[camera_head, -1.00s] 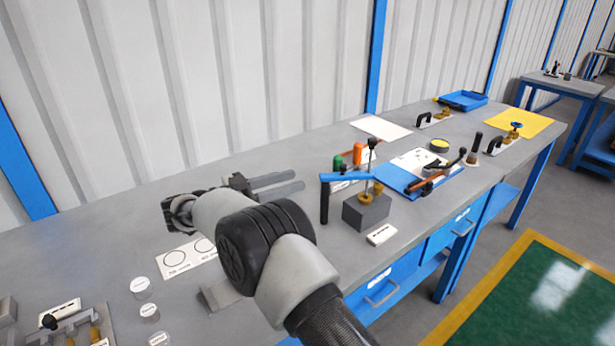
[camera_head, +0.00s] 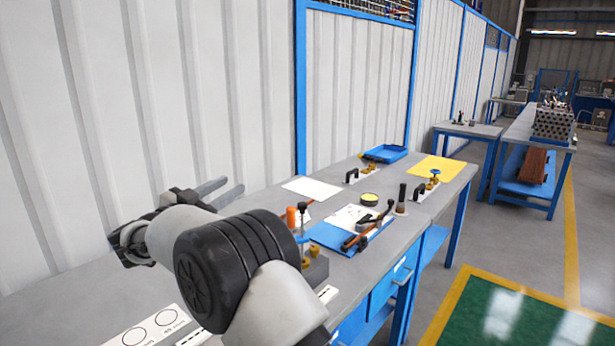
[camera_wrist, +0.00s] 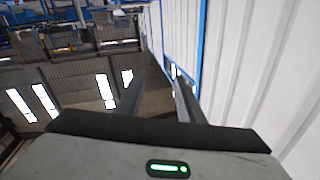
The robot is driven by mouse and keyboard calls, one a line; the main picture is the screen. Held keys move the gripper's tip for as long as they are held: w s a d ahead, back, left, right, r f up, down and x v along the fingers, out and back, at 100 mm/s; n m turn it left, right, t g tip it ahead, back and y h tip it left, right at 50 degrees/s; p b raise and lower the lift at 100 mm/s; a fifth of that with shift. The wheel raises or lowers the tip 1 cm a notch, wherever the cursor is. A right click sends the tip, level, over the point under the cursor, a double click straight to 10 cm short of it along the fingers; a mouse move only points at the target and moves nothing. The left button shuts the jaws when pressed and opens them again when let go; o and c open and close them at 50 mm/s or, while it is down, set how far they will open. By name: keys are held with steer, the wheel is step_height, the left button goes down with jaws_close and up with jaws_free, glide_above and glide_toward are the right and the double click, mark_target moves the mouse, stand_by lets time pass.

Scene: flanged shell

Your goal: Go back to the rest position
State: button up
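My gripper (camera_head: 222,190) is raised above the left part of the workbench (camera_head: 75,285) in the head view, with its fingers pointing right along the wall. The two fingers are apart with nothing between them. The wrist view shows the same gripper (camera_wrist: 158,88) with its fingers spread and only the distant hall between them. My arm hides part of the bench and part of a dark block with a brass fitting (camera_head: 315,266).
On the bench lie a blue mat with tools (camera_head: 330,238), a white sheet (camera_head: 311,188), a yellow sheet (camera_head: 440,168) and a blue tray (camera_head: 385,154). The corrugated wall (camera_head: 225,90) rises behind. Open floor lies to the right, with other tables (camera_head: 525,140) beyond.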

steer(key=w+d+r+n+t+y, duration=0.1)
steer(key=w+d+r+n+y, duration=0.15)
steer(key=r, duration=0.35)
steer(key=w+d+r+n+t+y, duration=0.1)
steer(key=r+y, duration=0.2)
steer(key=r, duration=0.3)
steer(key=s+d+r+n+g+y, duration=0.1)
steer(key=s+d+r+n+y, duration=0.4)
steer(key=d+r+y, duration=0.15)
steer(key=s+d+f+g+h, duration=0.1)
steer(key=s+d+f+g, duration=0.3)
steer(key=s+d+f, duration=0.65)
steer(key=s+d+f+g+h, duration=0.1)
steer(key=s+d+f+g, duration=0.45)
steer(key=s, duration=0.95)
steer(key=s+d+f+g+h, duration=0.1)
steer(key=s+d+f+g, duration=0.1)
steer(key=s+d+f, duration=0.65)
steer(key=s+d+r+p, duration=0.1)
steer(key=s+r+p, duration=0.3)
steer(key=r+p, duration=0.8)
step_height(320, 180, up, 2)
steer(key=shift+d+r+h+p, duration=0.15)
steer(key=shift+r+h+p, duration=0.15)
steer(key=shift+p, duration=0.1)
